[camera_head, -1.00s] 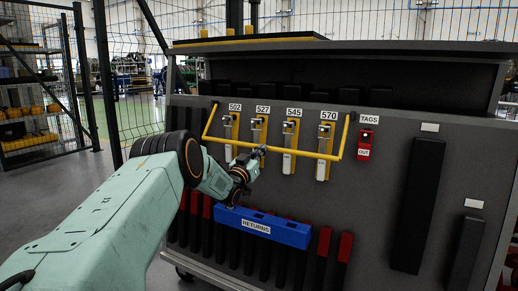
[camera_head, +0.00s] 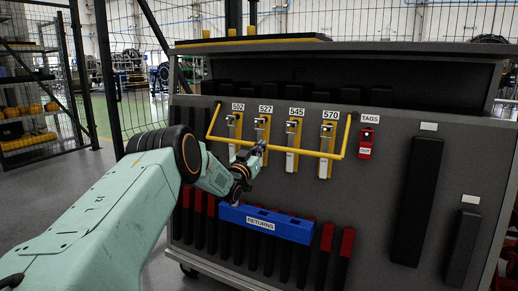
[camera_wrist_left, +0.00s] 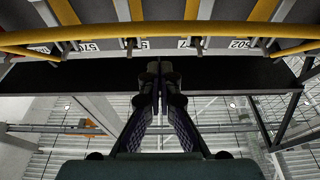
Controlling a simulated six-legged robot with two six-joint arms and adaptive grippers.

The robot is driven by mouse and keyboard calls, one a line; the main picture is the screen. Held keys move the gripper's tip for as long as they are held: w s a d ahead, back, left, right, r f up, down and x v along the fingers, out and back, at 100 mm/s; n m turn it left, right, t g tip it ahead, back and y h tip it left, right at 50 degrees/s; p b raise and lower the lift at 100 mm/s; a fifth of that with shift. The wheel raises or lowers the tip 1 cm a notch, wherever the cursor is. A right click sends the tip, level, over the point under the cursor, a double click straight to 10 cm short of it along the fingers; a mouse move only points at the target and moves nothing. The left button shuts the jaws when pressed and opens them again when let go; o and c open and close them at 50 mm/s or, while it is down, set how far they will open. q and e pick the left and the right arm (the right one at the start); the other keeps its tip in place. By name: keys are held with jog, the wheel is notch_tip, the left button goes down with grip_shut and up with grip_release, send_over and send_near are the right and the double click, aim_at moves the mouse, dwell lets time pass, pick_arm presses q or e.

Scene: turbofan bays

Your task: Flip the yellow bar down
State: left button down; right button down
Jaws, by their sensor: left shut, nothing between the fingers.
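The yellow bar (camera_head: 307,152) is a wide U-shaped rail on the front of the dark grey panel (camera_head: 385,115). Its arms run up to pivots near the top, and its long rail crosses in front of the hanging tools. In the left wrist view the bar (camera_wrist_left: 155,30) spans the top of the picture. My left gripper (camera_head: 261,147) is shut and empty, with its tips at the rail below the 527 slot. The wrist view shows its fingertips (camera_wrist_left: 152,70) together, below the bar in the picture. I cannot tell whether they touch it. My right gripper is not in view.
Silver tools on yellow backings hang under labels 502, 527, 545 and 570. A blue RETURNS tray (camera_head: 265,224) juts out below my gripper. A red OUT tag (camera_head: 365,144) hangs at right. Black bars (camera_head: 416,200) stand out from the panel.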

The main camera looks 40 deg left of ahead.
pick_arm(q)
notch_tip(320, 180, down, 10)
jog(key=s, duration=0.2)
jog(key=shift+s+d+r, duration=0.25)
jog(key=shift+s+d, duration=0.05)
jog(key=shift+d, duration=0.1)
jog(key=shift+a+f, duration=0.1)
